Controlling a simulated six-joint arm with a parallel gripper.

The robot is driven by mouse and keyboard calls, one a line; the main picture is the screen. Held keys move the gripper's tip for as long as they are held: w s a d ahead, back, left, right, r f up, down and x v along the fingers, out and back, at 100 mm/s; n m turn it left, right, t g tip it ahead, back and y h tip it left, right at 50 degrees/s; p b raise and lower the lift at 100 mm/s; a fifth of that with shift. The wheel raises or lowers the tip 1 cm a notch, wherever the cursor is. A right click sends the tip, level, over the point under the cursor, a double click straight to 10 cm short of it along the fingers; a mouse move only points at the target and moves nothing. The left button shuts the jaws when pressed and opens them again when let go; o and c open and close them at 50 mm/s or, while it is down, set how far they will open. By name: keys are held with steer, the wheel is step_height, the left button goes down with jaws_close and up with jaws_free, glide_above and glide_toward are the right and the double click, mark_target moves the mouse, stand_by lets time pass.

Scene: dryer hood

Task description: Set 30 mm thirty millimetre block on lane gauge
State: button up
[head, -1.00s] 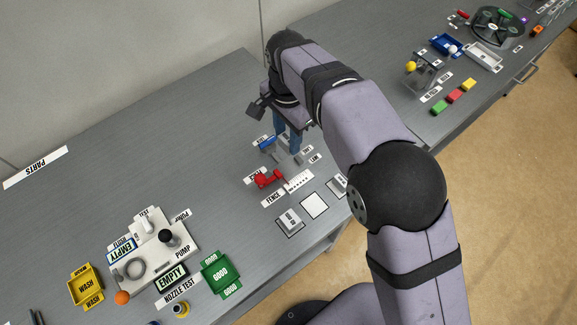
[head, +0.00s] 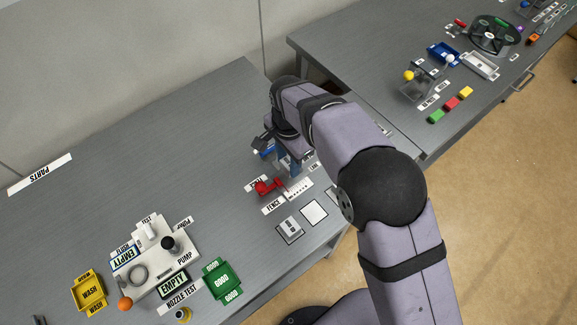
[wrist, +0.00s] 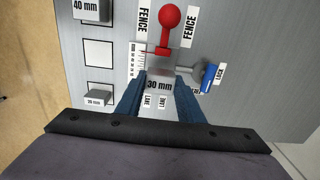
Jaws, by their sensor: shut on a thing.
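My gripper (wrist: 158,88) is shut on a grey block labelled 30 mm (wrist: 160,86), between its two blue fingers. In the head view my gripper (head: 288,165) is at the lane gauge, and my arm partly covers that area. The gauge has a red knob handle (wrist: 168,17), a white ruled scale (wrist: 138,60) and FENCE labels. The block is beside the scale's end, below the red handle in the wrist view. LANE and INFO labels (wrist: 154,102) lie just below it. I cannot tell whether the block touches the gauge.
A blue-ended lock lever (wrist: 208,75) is close to the right finger. A 40 mm block (wrist: 88,10), an empty white square (wrist: 99,53) and a smaller block (wrist: 97,97) line the left. A pump station (head: 160,262) and green tray (head: 222,280) stand apart on the bench.

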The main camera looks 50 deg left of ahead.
mark_target(288, 169)
steer(key=shift+f+p, duration=0.55)
steer(key=shift+f, duration=1.25)
steer(key=shift+f, duration=0.2)
steer(key=o, duration=1.1)
steer(key=shift+r, duration=0.1)
step_height(288, 169, up, 12)
steer(key=b, duration=0.3)
steer(key=shift+r, duration=0.15)
